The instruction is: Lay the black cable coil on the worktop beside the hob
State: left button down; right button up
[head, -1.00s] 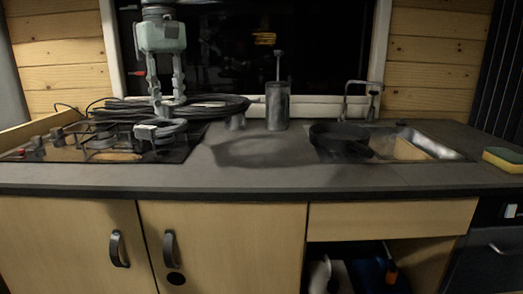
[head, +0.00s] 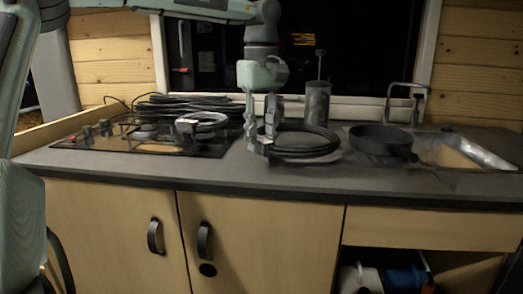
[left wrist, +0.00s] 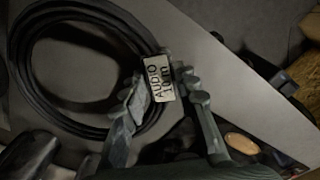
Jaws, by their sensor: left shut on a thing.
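The black cable coil (head: 310,153) is at the worktop (head: 240,172) between the hob (head: 100,143) and the sink, roughly flat. I cannot tell whether it touches the surface or hangs just above it. My left gripper (head: 260,146) is shut on the coil's left side, pointing down. My right gripper is not in view.
A grey canister (head: 317,105) stands behind the held coil. A dark pan (head: 380,138) is close to its right, by the sink (head: 480,150). The front worktop strip is clear.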

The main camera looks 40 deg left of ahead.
pick_arm(q)
notch_tip(320, 180, down, 3)
jog(key=shift+r, duration=0.15)
jog(key=shift+f, duration=0.25)
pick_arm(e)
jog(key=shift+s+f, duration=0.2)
pick_arm(q)
jog(key=c, duration=1.6)
grip_release()
jog(key=shift+f, duration=0.15)
jog(key=o, duration=0.4)
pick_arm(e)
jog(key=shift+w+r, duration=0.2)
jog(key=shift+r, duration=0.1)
pick_arm(q)
notch_tip(320, 180, up, 12)
jog(key=shift+f+p, duration=0.1)
jog(key=shift+p, duration=0.35)
jog(key=shift+r, duration=0.2)
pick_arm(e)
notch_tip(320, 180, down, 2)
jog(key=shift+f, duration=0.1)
